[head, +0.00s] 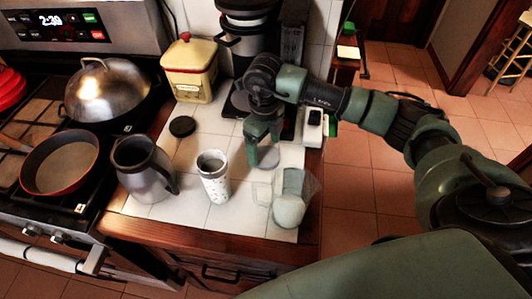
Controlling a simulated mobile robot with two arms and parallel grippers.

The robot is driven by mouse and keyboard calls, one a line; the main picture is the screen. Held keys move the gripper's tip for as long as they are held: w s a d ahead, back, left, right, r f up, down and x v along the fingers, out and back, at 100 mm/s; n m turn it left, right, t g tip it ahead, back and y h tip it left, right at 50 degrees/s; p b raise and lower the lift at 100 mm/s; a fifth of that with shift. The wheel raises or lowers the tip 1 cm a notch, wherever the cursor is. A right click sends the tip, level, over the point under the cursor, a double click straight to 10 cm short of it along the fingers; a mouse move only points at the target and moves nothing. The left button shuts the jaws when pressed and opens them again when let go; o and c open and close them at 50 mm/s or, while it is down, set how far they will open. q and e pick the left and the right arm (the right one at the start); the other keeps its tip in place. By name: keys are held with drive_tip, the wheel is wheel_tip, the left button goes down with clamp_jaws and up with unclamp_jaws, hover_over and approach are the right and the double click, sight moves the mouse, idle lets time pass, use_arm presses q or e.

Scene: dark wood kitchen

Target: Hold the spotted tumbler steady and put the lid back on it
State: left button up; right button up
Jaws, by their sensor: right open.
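The spotted tumbler (214,182), white with dark specks, stands upright and open-topped on the white tiled counter. A black round lid-like disc (182,126) lies flat behind it, to the left. A grey round disc (267,158) lies on the counter right of the tumbler; I cannot tell which disc is the tumbler's lid. My right gripper (263,150) reaches down from the back, open and empty, over or just behind the grey disc. It is apart from the tumbler. My left gripper is not in view.
A grey pitcher (140,170) stands close left of the tumbler. A pale, partly transparent object (289,208) is near the counter's front right edge. A yellow canister (190,70) and dark coffee machine stand behind. The stove with a red pan (60,163) is left.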

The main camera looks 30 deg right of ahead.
sight(265, 155)
drive_tip(key=shift+f, duration=1.25)
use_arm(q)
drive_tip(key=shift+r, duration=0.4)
use_arm(e)
drive_tip(key=c, duration=1.1)
drive_tip(key=shift+r, duration=0.1)
